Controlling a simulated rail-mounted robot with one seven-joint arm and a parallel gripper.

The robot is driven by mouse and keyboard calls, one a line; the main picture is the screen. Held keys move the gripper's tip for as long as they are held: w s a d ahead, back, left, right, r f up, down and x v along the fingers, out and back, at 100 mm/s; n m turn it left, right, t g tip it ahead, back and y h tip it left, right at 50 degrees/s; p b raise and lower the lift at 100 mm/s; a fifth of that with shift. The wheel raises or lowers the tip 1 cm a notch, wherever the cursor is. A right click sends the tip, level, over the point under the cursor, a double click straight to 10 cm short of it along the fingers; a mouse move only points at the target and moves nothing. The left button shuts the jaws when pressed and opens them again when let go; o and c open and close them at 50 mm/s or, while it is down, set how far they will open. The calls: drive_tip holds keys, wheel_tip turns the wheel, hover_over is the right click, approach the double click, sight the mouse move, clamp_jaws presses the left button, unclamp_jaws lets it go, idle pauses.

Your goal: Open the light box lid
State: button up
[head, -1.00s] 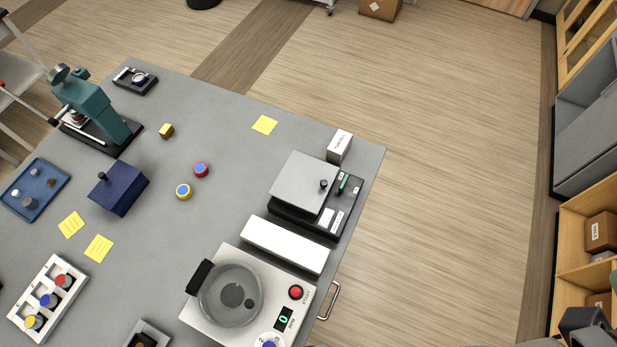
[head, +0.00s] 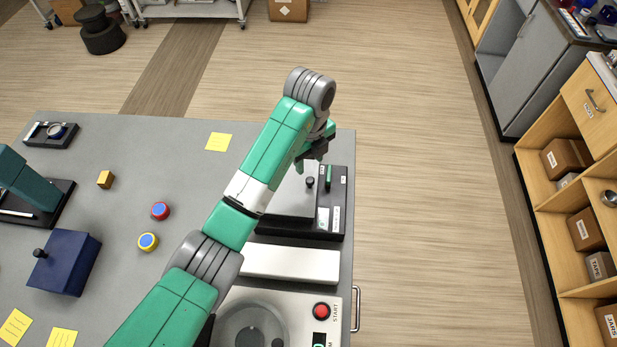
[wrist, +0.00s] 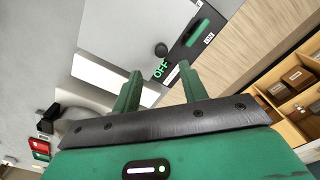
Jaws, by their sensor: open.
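The light box has a black base (head: 337,208) with a green switch and white labels on its right side. Its flat grey lid (head: 290,204) lies shut on it, with a dark round knob (head: 310,182) near the right edge. My gripper (head: 314,152) is above the box's far part, and my arm hides some of the lid. In the wrist view the two green fingers of my gripper (wrist: 160,82) are apart with nothing between them. The knob (wrist: 161,49) shows beyond the fingertips, and green OFF letters show near them.
A long white block (head: 290,264) lies in front of the light box. A machine with a red button (head: 321,310) stands nearer. A navy box (head: 64,264) and two round coloured pieces (head: 159,211) are at left. The table's right edge is close to the light box.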

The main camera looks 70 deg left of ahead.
sight(310, 180)
wheel_tip(310, 180, down, 8)
drive_tip(key=shift+r, duration=0.15)
drive_tip(key=shift+w, duration=0.1)
clamp_jaws()
